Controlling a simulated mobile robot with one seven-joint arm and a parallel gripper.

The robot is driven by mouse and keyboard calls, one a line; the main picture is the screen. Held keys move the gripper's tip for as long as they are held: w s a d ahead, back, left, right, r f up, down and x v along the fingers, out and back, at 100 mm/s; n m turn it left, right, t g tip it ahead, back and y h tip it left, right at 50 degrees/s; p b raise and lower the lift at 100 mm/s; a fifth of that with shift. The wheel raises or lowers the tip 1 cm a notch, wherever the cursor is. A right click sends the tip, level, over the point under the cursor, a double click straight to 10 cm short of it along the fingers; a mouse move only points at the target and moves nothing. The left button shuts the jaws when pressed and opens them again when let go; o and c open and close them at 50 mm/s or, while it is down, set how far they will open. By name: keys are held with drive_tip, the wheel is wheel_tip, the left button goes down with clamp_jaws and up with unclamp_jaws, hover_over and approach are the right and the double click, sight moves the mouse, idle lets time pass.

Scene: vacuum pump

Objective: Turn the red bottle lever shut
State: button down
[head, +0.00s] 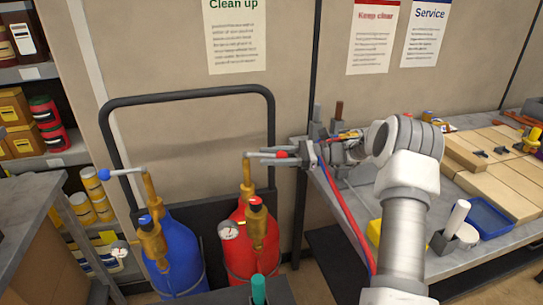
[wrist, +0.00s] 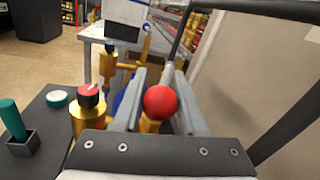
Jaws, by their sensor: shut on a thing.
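The red bottle (head: 252,262) stands on a cart with a brass valve (head: 248,195) and a round gauge on top. Its red bottle lever ends in a red ball (head: 281,154) and points right from the valve stem in the head view. My gripper (head: 264,154) reaches in from the right, its fingers lying along the lever. In the wrist view the red ball (wrist: 160,102) sits between the two fingers of my gripper (wrist: 160,76), and the jaws are shut on the lever. The fingers hide much of the lever arm.
A blue bottle (head: 177,255) stands to the left, its blue-ended lever (head: 106,173) pointing left. The cart's dark handle frame (head: 190,93) rises behind both bottles. A workbench (head: 345,198) with boards and a blue tray (head: 489,218) is on the right. Shelves stand at the far left.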

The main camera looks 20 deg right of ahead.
drive_tip(key=shift+s+a+f, duration=0.1)
drive_tip(key=shift+s+a, duration=0.05)
drive_tip(key=shift+a, duration=0.05)
idle(0.3)
drive_tip(key=shift+c, duration=2.3)
unclamp_jaws()
drive_tip(key=shift+d, duration=0.1)
drive_tip(key=shift+d, duration=0.3)
drive_tip(key=s+d, duration=0.3)
drive_tip(key=d, duration=1.3)
drive_tip(key=shift+d, duration=0.25)
